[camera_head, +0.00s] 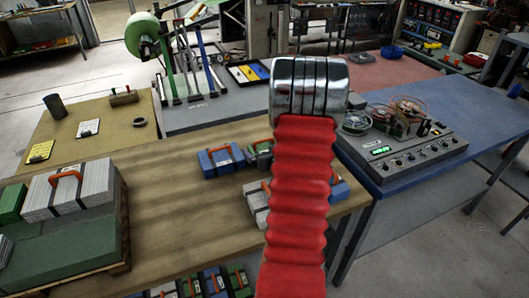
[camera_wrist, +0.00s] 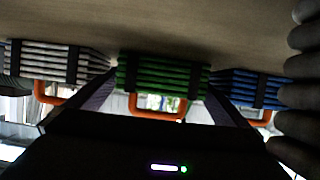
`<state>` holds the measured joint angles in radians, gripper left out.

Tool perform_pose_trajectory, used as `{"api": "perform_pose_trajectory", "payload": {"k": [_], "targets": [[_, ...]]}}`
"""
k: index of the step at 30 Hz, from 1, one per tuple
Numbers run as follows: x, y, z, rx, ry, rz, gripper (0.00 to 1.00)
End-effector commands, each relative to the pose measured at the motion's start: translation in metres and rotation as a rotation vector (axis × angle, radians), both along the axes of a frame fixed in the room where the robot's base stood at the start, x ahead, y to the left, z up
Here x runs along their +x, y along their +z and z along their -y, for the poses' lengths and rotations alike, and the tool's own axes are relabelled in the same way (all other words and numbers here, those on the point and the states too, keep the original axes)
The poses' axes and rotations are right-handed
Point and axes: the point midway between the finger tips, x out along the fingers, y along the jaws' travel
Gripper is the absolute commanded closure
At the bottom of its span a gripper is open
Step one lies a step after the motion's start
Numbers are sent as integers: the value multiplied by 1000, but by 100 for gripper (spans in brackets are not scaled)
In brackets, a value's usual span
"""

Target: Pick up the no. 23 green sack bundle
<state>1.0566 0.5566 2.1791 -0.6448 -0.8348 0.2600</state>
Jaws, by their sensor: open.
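In the wrist view a green sack bundle (camera_wrist: 163,76) with dark straps and an orange handle lies straight ahead, between the tips of my gripper (camera_wrist: 160,100). My gripper is open, one dark finger toward each side of the bundle, with nothing visibly held. I cannot tell if the fingers touch it. No number is readable. In the head view my red arm hides the gripper and probably this bundle. Another green bundle (camera_head: 262,150) shows in the row behind, partly hidden by my arm.
In the wrist view a white bundle (camera_wrist: 55,62) lies close on the left and a blue bundle (camera_wrist: 255,90) on the right. The wooden table (camera_head: 180,225) also holds another blue bundle (camera_head: 221,160) and, at left, a stacked pallet (camera_head: 75,250). More bundles sit below its front edge.

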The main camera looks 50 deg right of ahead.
Motion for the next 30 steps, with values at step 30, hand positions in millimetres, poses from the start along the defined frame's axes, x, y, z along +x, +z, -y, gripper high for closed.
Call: {"api": "perform_pose_trajectory", "payload": {"k": [30], "targets": [[0, 0, 0, 0, 1, 1, 37]]}}
